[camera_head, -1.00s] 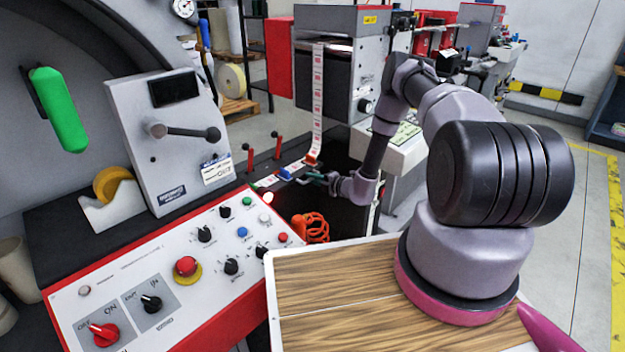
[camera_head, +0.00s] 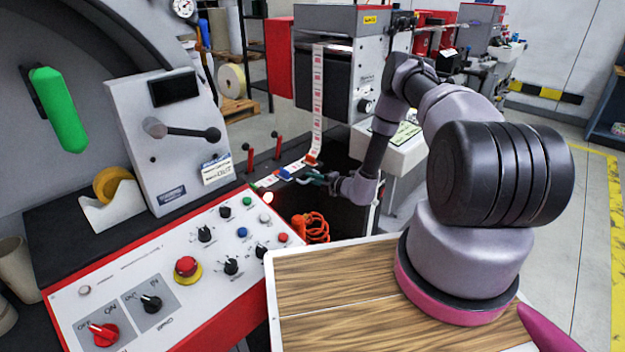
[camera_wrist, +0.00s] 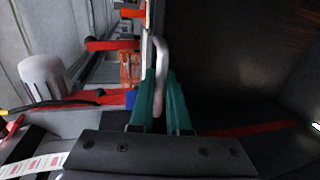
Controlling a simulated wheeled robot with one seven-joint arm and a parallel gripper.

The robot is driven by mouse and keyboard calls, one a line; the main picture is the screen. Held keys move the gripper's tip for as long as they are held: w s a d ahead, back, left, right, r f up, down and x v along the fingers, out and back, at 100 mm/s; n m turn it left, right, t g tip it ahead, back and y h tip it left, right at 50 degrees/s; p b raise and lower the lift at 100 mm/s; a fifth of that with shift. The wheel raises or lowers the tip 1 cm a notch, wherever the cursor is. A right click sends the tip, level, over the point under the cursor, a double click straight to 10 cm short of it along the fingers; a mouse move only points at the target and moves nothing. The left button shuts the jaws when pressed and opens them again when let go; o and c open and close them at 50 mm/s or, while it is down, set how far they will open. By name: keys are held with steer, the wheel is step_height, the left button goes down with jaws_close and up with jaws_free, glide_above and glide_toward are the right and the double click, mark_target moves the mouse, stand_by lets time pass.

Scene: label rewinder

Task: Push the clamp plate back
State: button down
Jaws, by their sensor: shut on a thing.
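My gripper (camera_head: 318,177) is at the right end of a small clamp area beside the label strip (camera_head: 317,95). In the wrist view its two teal fingers (camera_wrist: 164,100) are shut around a grey curved handle (camera_wrist: 161,62). A blue part (camera_head: 286,174) lies over the strip, left of the fingers, and also shows in the wrist view (camera_wrist: 131,98). An orange part (camera_head: 311,160) sits where the strip bends upward. I cannot tell which surface is the clamp plate; the fingers and their small size in the head view hide the details.
A red-edged control panel (camera_head: 170,275) with knobs and buttons stands at front left. An orange coiled cord (camera_head: 315,228) hangs below the gripper. A grey printer housing (camera_head: 340,75) rises behind.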

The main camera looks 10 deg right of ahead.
mark_target(296, 168)
steer(key=x, duration=0.3)
steer(key=r+x, duration=0.1)
steer(key=x, duration=0.3)
steer(key=r+x, duration=0.1)
steer(key=x, duration=0.3)
steer(key=shift+w+a+r, duration=0.15)
steer(key=shift+w+r, duration=0.05)
steer(key=shift+w, duration=0.05)
steer(key=c, duration=0.9)
jaws_free()
steer(key=shift+a, duration=0.1)
steer(key=v, duration=1)
steer(key=shift+s+d, duration=0.25)
steer(key=shift+s, duration=0.05)
steer(key=shift+r, duration=0.1)
